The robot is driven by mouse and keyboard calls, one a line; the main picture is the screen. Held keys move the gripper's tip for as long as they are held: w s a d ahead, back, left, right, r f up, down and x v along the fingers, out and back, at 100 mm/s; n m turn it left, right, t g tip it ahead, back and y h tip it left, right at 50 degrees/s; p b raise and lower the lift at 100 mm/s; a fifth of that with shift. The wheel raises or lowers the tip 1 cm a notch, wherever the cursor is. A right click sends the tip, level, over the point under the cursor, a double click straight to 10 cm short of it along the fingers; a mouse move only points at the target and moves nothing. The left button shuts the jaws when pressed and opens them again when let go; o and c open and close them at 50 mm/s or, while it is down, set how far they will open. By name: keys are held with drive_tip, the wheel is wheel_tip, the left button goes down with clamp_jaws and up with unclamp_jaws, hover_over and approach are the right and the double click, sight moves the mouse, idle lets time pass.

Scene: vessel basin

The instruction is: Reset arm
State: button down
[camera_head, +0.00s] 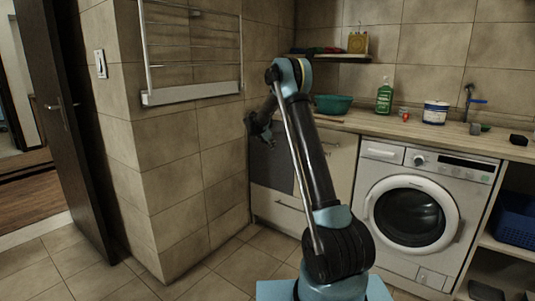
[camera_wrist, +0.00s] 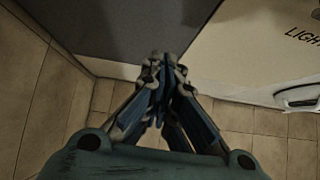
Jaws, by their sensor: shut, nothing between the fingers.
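My gripper (camera_wrist: 163,62) is shut and empty, its fingertips together in the middle of the wrist view and pointing down past a cabinet front toward the tiled floor. In the head view my gripper (camera_head: 250,122) hangs at the end of my folded arm, left of the upper arm and in front of the counter's left end. It is small and dark there, close to the tiled wall corner.
A wooden counter (camera_head: 400,127) carries a teal basin (camera_head: 333,104), a green bottle (camera_head: 384,97) and a white tub (camera_head: 435,112). A washing machine (camera_head: 424,212) stands below. A towel rack (camera_head: 192,97) hangs at left. The floor (camera_head: 225,270) is clear near the door (camera_head: 62,110).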

drive_tip(key=s+d+r+m+g+y, duration=0.1)
drive_tip(key=s+d+r+m, duration=0.2)
drive_tip(key=s+r, duration=0.35)
drive_tip(key=s+d+r+m+g, duration=0.1)
drive_tip(key=s+d+r+m, duration=0.25)
drive_tip(key=s, duration=0.65)
drive_tip(key=s+d+r+m+g+y, duration=0.15)
drive_tip(key=s+m, duration=0.25)
drive_tip(key=s, duration=0.6)
drive_tip(key=s+d+r+m+t, duration=0.1)
drive_tip(key=s+d+m, duration=0.25)
drive_tip(key=s, duration=0.75)
drive_tip(key=s+f+m+y, duration=0.1)
drive_tip(key=s+f+m, duration=0.3)
drive_tip(key=s, duration=0.7)
drive_tip(key=s+f+m+g+y, duration=0.1)
drive_tip(key=s+f+m, duration=0.4)
drive_tip(key=s, duration=0.7)
drive_tip(key=s+f+m+g+y, duration=0.1)
drive_tip(key=s+f+m, duration=0.3)
drive_tip(key=s, duration=0.8)
drive_tip(key=shift+a+f+m, duration=0.3)
drive_tip(key=shift+f+m, duration=0.1)
drive_tip(key=shift+f, duration=0.3)
